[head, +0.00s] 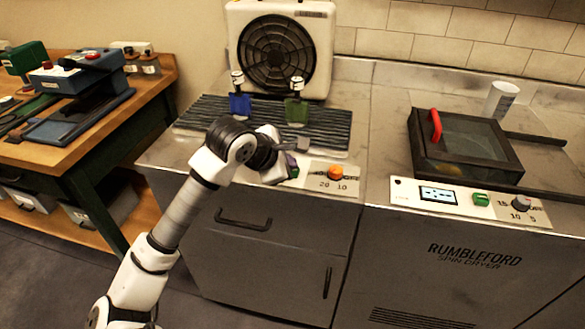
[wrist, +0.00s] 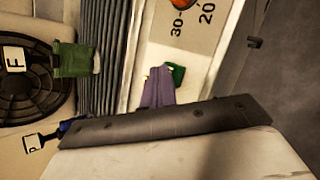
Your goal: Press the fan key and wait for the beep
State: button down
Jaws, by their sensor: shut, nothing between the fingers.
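The fan is a white box with a round black grille (head: 277,54) at the back of the left counter. Its front panel (head: 322,178) carries an orange knob (head: 335,172) and a green key (head: 294,172), partly covered by my gripper. My gripper (head: 290,161) is shut and empty, its purple fingers over the panel's left end. In the wrist view the fingertips (wrist: 159,72) lie right beside the green key (wrist: 176,73), overlapping its edge. I cannot tell whether they touch it or whether it is pressed in. The orange knob (wrist: 182,3) shows at the top edge.
A white cup (head: 501,99) stands behind. A wooden bench (head: 160,75) is left.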

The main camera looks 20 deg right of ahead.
jog(key=shift+r, duration=0.85)
jog(key=shift+r, duration=0.1)
jog(key=shift+r+p, duration=1)
jog(key=shift+r, duration=1.4)
